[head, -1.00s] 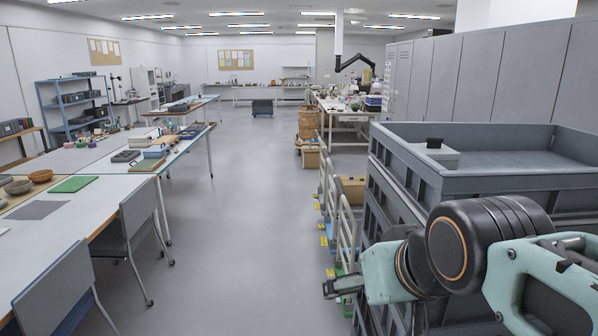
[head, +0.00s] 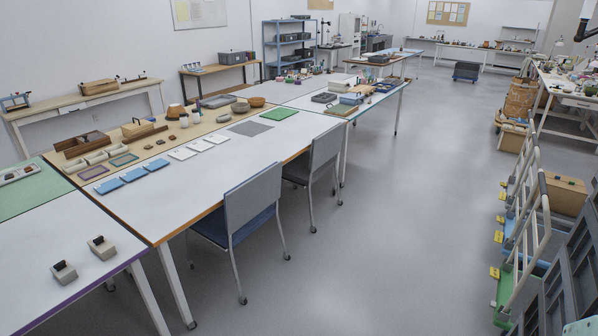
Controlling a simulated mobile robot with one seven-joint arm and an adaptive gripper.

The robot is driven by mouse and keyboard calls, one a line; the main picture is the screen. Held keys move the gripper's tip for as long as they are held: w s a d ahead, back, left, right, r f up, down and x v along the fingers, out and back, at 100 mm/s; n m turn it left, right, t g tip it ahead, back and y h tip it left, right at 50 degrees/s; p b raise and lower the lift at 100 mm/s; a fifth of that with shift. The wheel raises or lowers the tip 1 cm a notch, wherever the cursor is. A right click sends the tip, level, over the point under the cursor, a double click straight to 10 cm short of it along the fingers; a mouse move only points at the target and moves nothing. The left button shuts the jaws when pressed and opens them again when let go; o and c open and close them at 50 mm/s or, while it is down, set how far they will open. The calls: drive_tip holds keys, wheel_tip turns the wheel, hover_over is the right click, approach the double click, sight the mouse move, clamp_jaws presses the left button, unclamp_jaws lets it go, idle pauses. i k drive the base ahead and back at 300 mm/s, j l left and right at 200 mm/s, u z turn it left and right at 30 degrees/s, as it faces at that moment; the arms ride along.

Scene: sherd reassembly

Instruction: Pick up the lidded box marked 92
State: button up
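No number 92 can be read in the head view. Two small pale boxes with dark tops stand on the near white table (head: 150,285) at the lower left: a nearer box (head: 64,273) and a farther box (head: 102,247). They stand apart, with bare table around them. Whether either is the lidded box marked 92 cannot be told. My gripper is out of view; only a sliver of what looks like my arm shows at the bottom right corner.
A long table (head: 240,170) with blue pads, trays and bowls runs behind. Two chairs (head: 243,215) stand at its right side. Trolleys (head: 525,235) and grey crates (head: 565,280) line the right. The grey floor (head: 400,230) between is clear.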

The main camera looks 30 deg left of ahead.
sight(102, 247)
drive_tip(key=u, duration=2.6)
drive_tip(key=i+j, duration=0.1)
drive_tip(key=i, duration=0.55)
drive_tip(key=j+z, duration=0.05)
